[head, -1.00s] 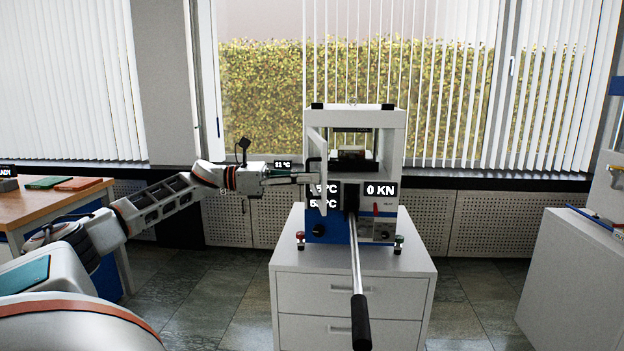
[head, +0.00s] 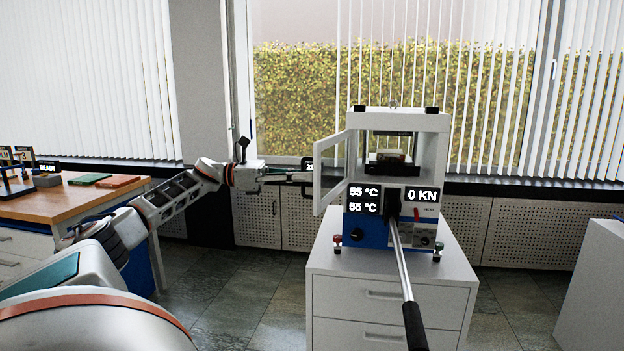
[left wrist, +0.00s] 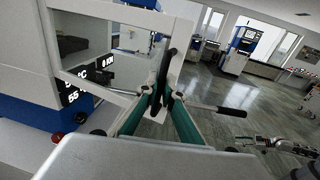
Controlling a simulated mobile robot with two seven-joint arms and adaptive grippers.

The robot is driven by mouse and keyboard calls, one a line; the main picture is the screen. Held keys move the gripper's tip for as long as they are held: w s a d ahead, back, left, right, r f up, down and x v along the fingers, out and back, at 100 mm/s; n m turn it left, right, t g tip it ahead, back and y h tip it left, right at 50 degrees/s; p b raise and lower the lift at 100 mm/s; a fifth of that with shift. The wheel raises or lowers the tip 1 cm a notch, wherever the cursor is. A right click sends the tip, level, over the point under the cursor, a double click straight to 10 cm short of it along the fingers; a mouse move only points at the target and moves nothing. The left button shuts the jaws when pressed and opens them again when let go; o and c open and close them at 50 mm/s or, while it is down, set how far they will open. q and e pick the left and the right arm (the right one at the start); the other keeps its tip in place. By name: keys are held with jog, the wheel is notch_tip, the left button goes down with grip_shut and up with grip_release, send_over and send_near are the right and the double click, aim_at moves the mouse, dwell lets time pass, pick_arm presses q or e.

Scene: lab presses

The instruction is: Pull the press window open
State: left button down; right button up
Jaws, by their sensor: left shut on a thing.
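The press (head: 400,124) is a white and blue machine standing on a white drawer cabinet. Its window (head: 333,172), a white-framed pane hinged at the press's left side, stands swung open, leaving the chamber front uncovered. My left gripper (head: 308,177) is shut on the black window handle (left wrist: 168,72) at the window's free edge. In the left wrist view the two teal-padded fingers of my left gripper (left wrist: 160,98) close around that handle, with the window frame (left wrist: 130,22) beside it.
A long press lever (head: 403,270) with a black grip sticks out forward from the press. The white cabinet (head: 390,287) stands below. A wooden table (head: 50,206) with small devices is at the left. Floor is clear between table and cabinet.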

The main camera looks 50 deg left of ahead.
pick_arm(q)
jog(key=shift+s+a, duration=0.15)
jog(key=shift+a, duration=0.15)
jog(key=c, duration=2.2)
grip_release()
jog(key=v, duration=1.2)
